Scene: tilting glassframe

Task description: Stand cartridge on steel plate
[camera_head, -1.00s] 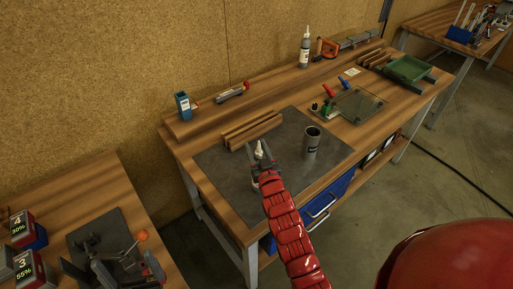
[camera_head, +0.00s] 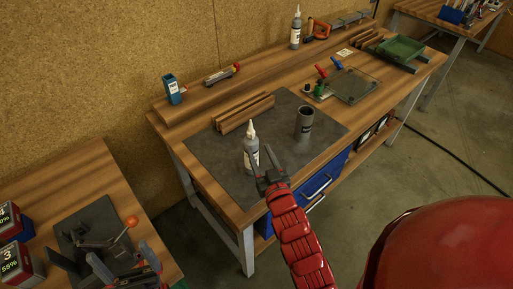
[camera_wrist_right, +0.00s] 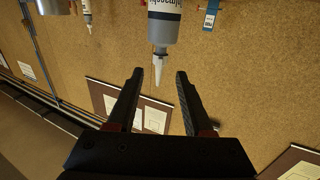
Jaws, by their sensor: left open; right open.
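A grey cartridge (camera_head: 251,157) with a white nozzle stands upright on the dark steel plate (camera_head: 207,160), near the plate's front left part. It also shows in the right wrist view (camera_wrist_right: 163,28), where it appears nozzle-down beyond the fingers. My right gripper (camera_head: 262,165) is open and empty, just in front of and to the right of the cartridge, apart from it. Its spread fingers also show in the right wrist view (camera_wrist_right: 157,90). My left gripper (camera_head: 125,263) is open and empty at the lower left, over the side table.
A grey cup (camera_head: 304,124) stands on the plate to the right, and a wooden grooved block (camera_head: 243,113) lies behind. A second bottle (camera_head: 296,30) stands on the back shelf. A clamped glass panel (camera_head: 355,86) and green tray (camera_head: 402,47) lie to the right.

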